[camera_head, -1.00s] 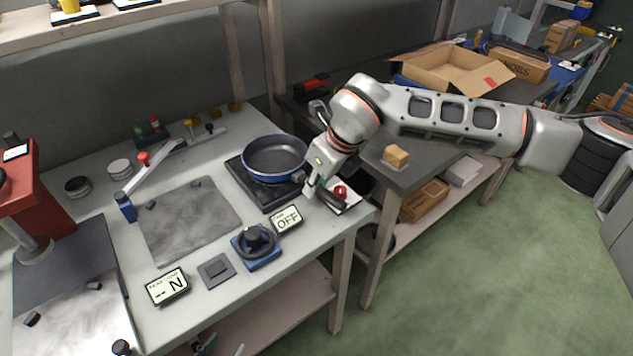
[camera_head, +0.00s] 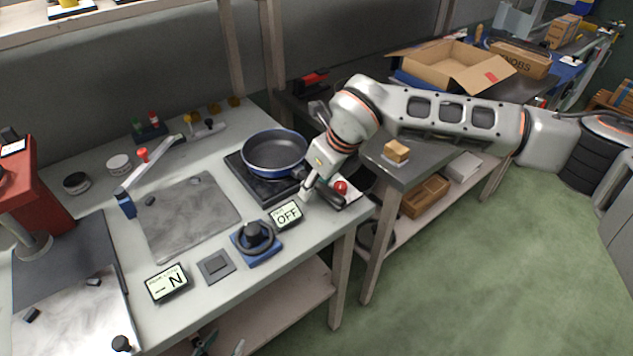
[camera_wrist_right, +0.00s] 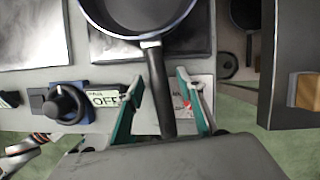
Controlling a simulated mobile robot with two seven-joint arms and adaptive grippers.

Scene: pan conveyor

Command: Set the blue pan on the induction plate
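The blue pan (camera_head: 274,150) sits upright over the dark induction plate (camera_head: 243,177), its base apparently resting on it. Its dark handle points toward the front right of the table. In the right wrist view, the pan (camera_wrist_right: 140,18) is at the top and its handle runs down between the teal fingers. My right gripper (camera_wrist_right: 163,103) is open around the handle, with a gap on each side. In the head view, my right gripper (camera_head: 318,190) partly hides the handle. My left gripper (camera_head: 219,343) shows only in part at the bottom edge, fingers apart, in front of the table.
A display reading OFF (camera_head: 286,214) and a blue-based knob (camera_head: 255,238) stand in front of the plate. A red button (camera_head: 341,187) is right of the handle. A grey mat (camera_head: 190,225) lies left.

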